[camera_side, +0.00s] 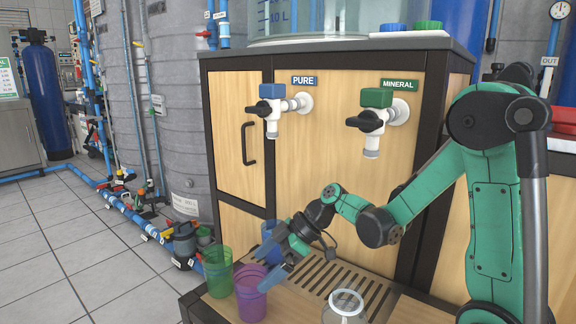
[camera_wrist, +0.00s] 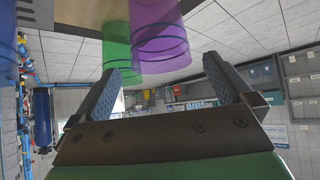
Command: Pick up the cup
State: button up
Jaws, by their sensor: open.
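Three coloured cups stand on the low wooden platform in the side view: a green cup (camera_side: 217,272), a purple cup (camera_side: 249,298) and a blue cup (camera_side: 268,233). The task does not say which cup is meant. My gripper (camera_side: 265,267) is open and tilted down, with its fingers close to the purple and blue cups; contact cannot be told. In the wrist view, my gripper (camera_wrist: 168,60) has its fingers spread and nothing between them. The purple cup (camera_wrist: 160,38) and green cup (camera_wrist: 115,30) appear upside down beyond the fingertips, and the blue cup (camera_wrist: 8,45) is at the left edge.
A clear glass vessel (camera_side: 345,306) stands at the platform's front, beside a slotted drain grate (camera_side: 340,283). The wooden cabinet (camera_side: 330,170) rises behind, with PURE (camera_side: 272,108) and MINERAL (camera_side: 370,122) taps above. Tiled floor lies left of the platform.

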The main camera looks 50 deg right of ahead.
aim_at(250, 279)
jog(key=shift+x, duration=2.2)
jog(key=c, duration=1.1)
